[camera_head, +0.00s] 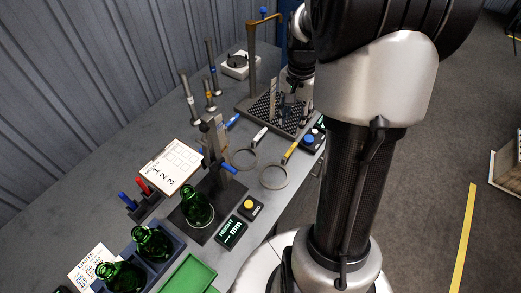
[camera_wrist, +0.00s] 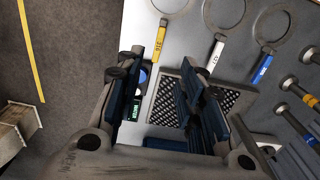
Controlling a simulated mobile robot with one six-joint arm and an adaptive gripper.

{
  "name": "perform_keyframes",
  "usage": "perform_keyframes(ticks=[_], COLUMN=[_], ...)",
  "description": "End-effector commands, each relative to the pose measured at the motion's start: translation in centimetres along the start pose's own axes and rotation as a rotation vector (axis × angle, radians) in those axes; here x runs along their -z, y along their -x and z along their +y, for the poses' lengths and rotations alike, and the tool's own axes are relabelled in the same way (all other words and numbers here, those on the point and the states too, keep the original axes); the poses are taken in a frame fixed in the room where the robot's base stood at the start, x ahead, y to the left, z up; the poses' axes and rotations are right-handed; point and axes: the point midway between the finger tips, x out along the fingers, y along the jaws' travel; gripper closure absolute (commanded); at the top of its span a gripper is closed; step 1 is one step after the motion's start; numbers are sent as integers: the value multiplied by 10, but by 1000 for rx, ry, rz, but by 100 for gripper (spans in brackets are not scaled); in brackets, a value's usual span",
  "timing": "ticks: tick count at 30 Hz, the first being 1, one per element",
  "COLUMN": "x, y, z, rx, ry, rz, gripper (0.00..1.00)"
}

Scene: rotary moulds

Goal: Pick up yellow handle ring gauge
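The yellow handle ring gauge (camera_head: 290,153) lies on the grey bench near its front edge, its metal ring toward the bottle stand. In the wrist view its yellow handle (camera_wrist: 160,38) is at the top centre, with the ring partly cut off by the frame edge. My gripper (camera_wrist: 160,78) is open and empty, its two dark blue-padded fingers apart. The handle shows just beyond the fingertips and is not between them. In the head view my gripper (camera_head: 280,96) is over the perforated plate, partly hidden by my arm.
A white-handled ring gauge (camera_wrist: 216,55) and a blue-handled one (camera_wrist: 262,68) lie beside the yellow one. The perforated plate (camera_wrist: 164,103) has a stand post (camera_head: 252,50). Button boxes (camera_head: 308,139) line the bench edge. A green bottle (camera_head: 196,210) stands by a height gauge (camera_head: 215,140).

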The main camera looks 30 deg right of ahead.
Motion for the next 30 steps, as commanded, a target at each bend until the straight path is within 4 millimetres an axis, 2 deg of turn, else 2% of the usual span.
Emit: perform_keyframes(ticks=[9,15,25,30], x=[-2,-2,-2,-5], y=[-69,-105,-126,-152], z=[1,0,0,0], rx=[-4,-2,-1,-2], ry=[2,2,3,3], rz=[-5,-3,-2,-3], gripper=[65,65,65,65])
